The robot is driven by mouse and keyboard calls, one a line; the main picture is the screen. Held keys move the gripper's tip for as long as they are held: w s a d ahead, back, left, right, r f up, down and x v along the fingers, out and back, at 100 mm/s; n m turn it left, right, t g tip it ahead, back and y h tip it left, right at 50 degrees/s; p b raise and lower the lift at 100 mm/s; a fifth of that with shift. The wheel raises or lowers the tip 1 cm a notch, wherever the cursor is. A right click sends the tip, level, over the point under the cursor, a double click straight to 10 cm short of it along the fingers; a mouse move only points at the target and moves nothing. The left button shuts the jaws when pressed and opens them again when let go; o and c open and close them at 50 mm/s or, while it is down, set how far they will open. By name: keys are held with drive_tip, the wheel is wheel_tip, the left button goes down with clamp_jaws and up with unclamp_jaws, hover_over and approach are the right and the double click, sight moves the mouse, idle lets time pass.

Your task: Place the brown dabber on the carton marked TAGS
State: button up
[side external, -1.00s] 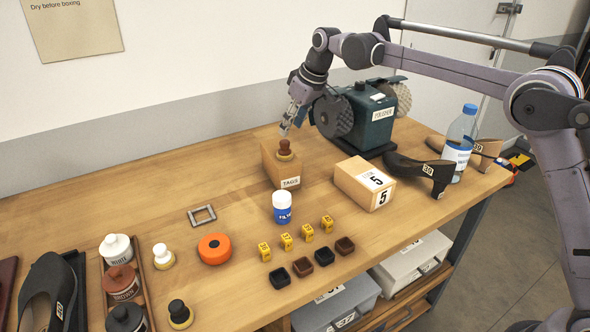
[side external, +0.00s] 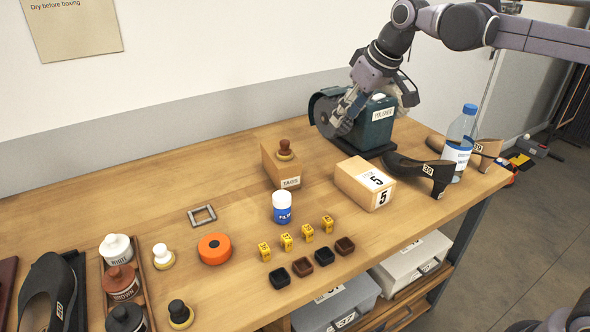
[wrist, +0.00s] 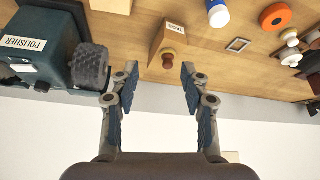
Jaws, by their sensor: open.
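The brown dabber (side external: 285,149) stands upright on top of the carton marked TAGS (side external: 290,182), near its middle. In the wrist view the dabber (wrist: 169,58) and the carton (wrist: 172,33) show ahead, between and beyond the fingertips. My gripper (wrist: 159,72) is open with nothing between its fingers. In the side view my gripper (side external: 340,122) is apart from the dabber, up and to its right, in front of the polisher.
The green polisher (side external: 377,128) is close to my gripper. A carton marked 5 (side external: 353,180), a white-and-blue container (side external: 282,208), a bottle (side external: 459,140) and shoes stand on the bench. Other dabbers and lidded pots are at the left. The bench behind the square buckle (side external: 202,216) is clear.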

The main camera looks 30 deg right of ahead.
drive_tip(key=s+d+f+m, duration=0.1)
drive_tip(key=s+f, duration=0.3)
drive_tip(key=s, duration=0.3)
drive_tip(key=s+d+f+m+t, duration=0.1)
drive_tip(key=s+d+f, duration=0.1)
drive_tip(key=s+f, duration=0.2)
drive_tip(key=s+d+f+t+h, duration=0.1)
drive_tip(key=s+f, duration=0.3)
drive_tip(key=s, duration=0.6)
drive_tip(key=shift+s+d+f+m, duration=0.35)
drive_tip(key=shift+s+d+m, duration=0.05)
